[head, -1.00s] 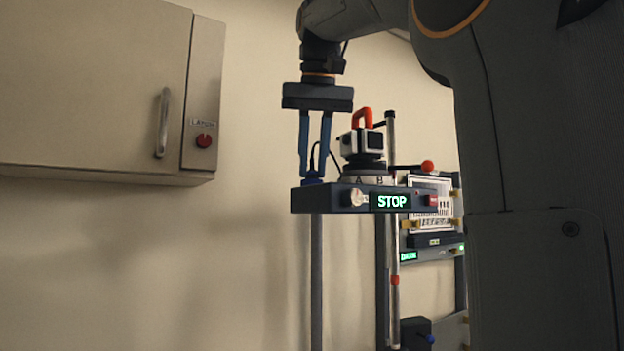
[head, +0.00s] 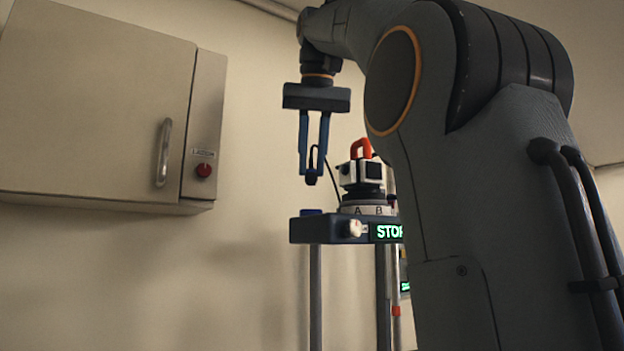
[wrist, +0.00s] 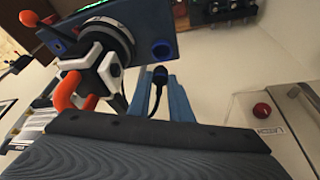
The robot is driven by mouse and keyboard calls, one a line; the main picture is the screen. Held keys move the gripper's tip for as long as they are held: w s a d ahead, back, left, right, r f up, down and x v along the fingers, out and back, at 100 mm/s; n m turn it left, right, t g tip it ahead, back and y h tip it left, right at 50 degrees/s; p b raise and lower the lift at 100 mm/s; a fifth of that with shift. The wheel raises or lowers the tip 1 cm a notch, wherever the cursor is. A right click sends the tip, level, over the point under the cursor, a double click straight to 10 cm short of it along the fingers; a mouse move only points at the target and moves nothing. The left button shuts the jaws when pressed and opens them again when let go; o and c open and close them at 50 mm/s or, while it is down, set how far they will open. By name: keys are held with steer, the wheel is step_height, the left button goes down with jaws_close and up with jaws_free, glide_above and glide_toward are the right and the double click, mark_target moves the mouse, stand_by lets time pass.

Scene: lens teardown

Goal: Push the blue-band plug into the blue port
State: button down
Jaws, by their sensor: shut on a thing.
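My gripper (head: 313,176) points down with its blue fingers shut on a dark plug (head: 312,180) with a black cable. The plug also shows between the fingertips in the wrist view (wrist: 159,76). Its band colour is too small to tell. The blue port (head: 311,212) is on the left end of the dark platform's top; it shows as a round blue socket in the wrist view (wrist: 161,50). The plug hangs above the port with a clear gap.
A white-and-black instrument (head: 362,172) with an orange handle stands on the platform (head: 312,230), right beside my gripper. A lit STOP sign (head: 388,232) and a pale knob (head: 357,228) are on its front. A wall cabinet (head: 90,110) is at left.

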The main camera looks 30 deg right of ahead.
steer(key=shift+r, duration=1.75)
steer(key=shift+f, duration=0.1)
steer(key=shift+a+f, duration=0.1)
steer(key=shift+f, duration=1.05)
